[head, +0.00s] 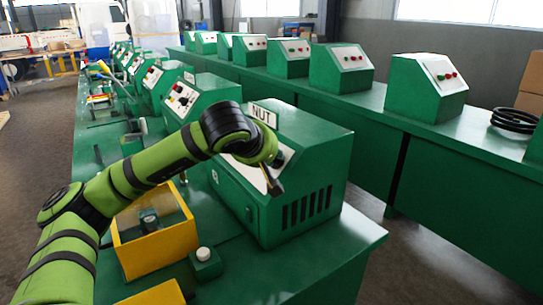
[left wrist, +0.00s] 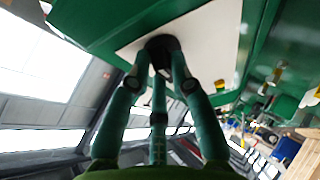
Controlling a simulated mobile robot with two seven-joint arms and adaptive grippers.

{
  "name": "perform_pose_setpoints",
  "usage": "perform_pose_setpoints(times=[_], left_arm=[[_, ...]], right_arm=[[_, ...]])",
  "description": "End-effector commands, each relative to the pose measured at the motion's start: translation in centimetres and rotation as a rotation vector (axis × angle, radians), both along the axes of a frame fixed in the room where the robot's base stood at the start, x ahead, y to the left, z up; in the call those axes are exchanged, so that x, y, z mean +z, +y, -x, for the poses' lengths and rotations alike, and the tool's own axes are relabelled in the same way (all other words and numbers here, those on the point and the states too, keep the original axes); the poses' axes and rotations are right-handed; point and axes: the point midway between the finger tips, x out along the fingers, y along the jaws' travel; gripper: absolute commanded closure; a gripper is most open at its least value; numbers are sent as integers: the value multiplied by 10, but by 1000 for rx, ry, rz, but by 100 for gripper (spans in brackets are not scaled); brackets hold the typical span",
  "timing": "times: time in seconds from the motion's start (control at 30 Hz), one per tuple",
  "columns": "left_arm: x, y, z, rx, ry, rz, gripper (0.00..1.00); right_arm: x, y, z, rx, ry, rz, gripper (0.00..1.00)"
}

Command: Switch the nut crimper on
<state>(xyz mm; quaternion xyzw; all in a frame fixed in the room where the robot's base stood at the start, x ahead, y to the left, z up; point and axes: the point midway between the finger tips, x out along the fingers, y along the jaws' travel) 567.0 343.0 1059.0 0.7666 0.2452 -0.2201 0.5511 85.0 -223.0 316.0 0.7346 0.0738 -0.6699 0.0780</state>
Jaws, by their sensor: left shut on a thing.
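The nut crimper (head: 300,185) is a green machine with a white NUT sign (head: 263,115) on top, on the near end of the green bench. Its sloped white panel also shows in the left wrist view (left wrist: 205,35). My left gripper (head: 272,178) is at this panel. In the left wrist view its fingers (left wrist: 162,68) are shut around a dark round knob (left wrist: 160,46) on the panel. The arm and fingers hide much of the panel and the knob, so I cannot tell the knob's position. My right gripper is in neither view.
A yellow open box (head: 155,255) stands on the bench left of the crimper, with a white-topped button box (head: 204,254) close by. Another green machine (head: 195,95) stands behind. A second bench with several green machines (head: 425,90) runs along the right.

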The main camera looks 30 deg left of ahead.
Motion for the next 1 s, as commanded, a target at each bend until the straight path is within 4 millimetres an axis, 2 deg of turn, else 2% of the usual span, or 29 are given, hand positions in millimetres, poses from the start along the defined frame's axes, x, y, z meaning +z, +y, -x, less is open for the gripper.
perform_pose_setpoints(times=[0.03, 0.07, 0.1, 0.4, 0.53, 1.0], left_arm=[[0, -1, 0, -3, 1, -1, 70], [0, -1, 0, -3, 1, -1, 58], [0, -1, 0, -3, 1, -1, 54], [0, 0, 0, -1, 0, 0, 54], [6, -1, 7, -2, -2, 0, 54], [61, -13, 78, -2, -4, -2, 54]], right_arm=[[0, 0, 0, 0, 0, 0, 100], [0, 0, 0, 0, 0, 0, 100], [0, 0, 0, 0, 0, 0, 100], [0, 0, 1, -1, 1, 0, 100], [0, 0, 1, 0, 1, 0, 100], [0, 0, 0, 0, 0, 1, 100]])
